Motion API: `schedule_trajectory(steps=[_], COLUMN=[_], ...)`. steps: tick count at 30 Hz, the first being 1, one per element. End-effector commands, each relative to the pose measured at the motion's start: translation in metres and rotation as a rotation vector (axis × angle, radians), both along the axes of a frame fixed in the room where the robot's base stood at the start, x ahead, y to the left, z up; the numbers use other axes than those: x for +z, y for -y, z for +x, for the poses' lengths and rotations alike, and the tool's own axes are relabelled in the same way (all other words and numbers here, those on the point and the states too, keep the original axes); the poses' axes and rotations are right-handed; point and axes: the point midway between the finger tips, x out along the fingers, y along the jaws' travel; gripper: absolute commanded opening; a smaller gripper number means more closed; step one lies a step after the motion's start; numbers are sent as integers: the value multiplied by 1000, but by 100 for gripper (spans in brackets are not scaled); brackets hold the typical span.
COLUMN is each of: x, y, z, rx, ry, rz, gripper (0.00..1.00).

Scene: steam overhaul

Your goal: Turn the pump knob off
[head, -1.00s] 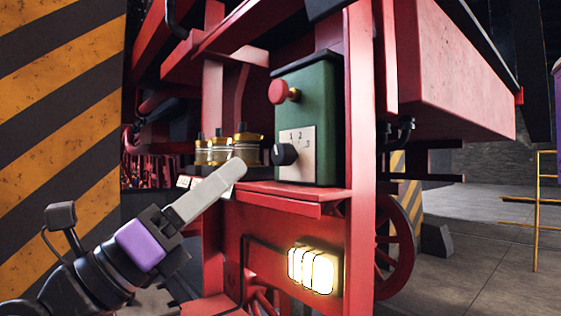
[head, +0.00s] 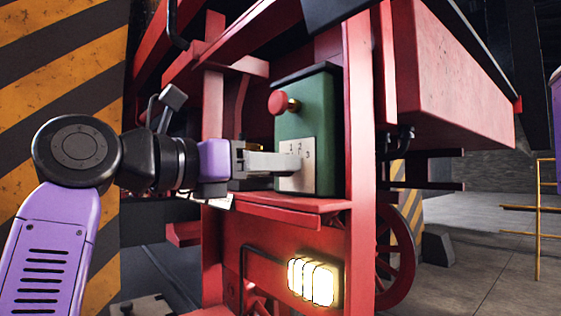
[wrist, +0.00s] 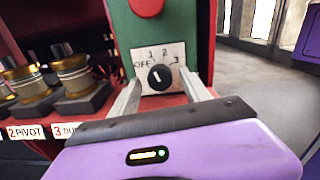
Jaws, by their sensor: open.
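The pump knob (wrist: 160,77) is a round black dial on a pale plate (wrist: 172,53) marked OFF, 1, 2 and 3. Its small white mark points up and slightly left, toward the 1 side; the exact setting is hard to tell. My gripper (wrist: 160,86) is open, with one finger on each side of the knob in the wrist view. I cannot tell whether the fingers touch it. In the head view my gripper (head: 294,162) reaches the plate on the green box (head: 318,125) from the left and hides the knob.
A red push button (head: 279,102) sits above the plate. A red ledge (head: 270,204) runs under the box. Several brass fittings (wrist: 72,75) stand to the left in the wrist view. A lit lamp (head: 312,281) is below. A striped pillar (head: 60,90) stands at left.

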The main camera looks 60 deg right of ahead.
Motion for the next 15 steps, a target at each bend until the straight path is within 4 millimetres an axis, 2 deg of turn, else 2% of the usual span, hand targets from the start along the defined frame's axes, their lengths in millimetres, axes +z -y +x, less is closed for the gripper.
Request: schedule_trajectory(steps=[6,15], x=[1,0], y=[20,23], z=[-5,-6], rx=[0,1], ry=[-1,-1], rz=[-2,-1], gripper=[55,55])
